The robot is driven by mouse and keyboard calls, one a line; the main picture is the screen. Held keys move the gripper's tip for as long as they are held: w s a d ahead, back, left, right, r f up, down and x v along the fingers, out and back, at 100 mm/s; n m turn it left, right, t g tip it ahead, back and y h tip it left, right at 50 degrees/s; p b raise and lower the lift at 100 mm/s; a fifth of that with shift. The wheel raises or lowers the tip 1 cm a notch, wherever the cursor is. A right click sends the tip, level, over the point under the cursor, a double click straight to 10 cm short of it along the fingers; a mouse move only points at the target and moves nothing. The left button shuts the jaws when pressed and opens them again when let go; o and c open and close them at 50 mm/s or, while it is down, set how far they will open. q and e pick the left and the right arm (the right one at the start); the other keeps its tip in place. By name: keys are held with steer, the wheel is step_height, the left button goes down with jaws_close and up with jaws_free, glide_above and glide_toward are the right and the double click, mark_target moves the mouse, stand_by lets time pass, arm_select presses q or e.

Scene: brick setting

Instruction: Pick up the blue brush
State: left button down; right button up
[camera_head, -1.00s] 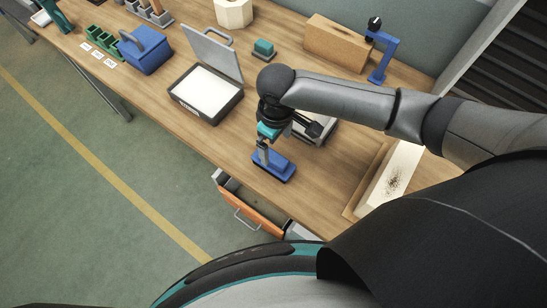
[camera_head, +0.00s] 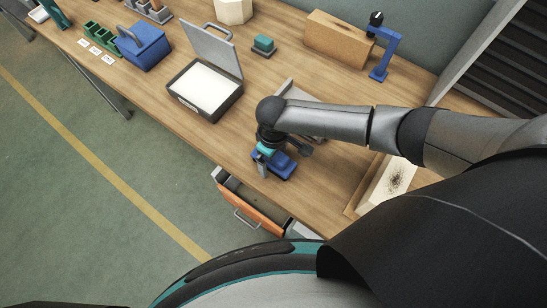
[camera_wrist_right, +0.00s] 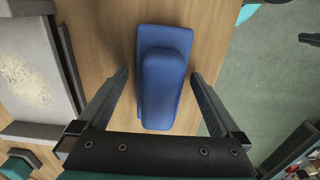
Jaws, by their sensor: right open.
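The blue brush (camera_head: 284,167) lies on the wooden table near its front edge. In the right wrist view the blue brush (camera_wrist_right: 163,78) shows from above, with a raised rounded handle on a wider base. My right gripper (camera_head: 268,168) is low over it, and the gripper hides part of the brush in the head view. In the right wrist view the fingers of my right gripper (camera_wrist_right: 160,88) are spread, one on each side of the handle, with gaps visible. My left gripper is in neither view.
An orange-fronted drawer (camera_head: 252,209) stands open below the table edge. A light board with dark specks (camera_head: 395,181) lies to the right. An open case (camera_head: 208,90) stands to the left. A blue box (camera_head: 146,50) sits farther left, and a blue stand (camera_head: 384,58) is at the back.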

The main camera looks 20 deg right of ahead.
steer(key=shift+c, duration=0.4)
steer(key=c, duration=1.5)
steer(key=shift+r, duration=0.1)
step_height(320, 180, up, 20)
steer(key=p, duration=0.2)
steer(key=shift+p, duration=0.4)
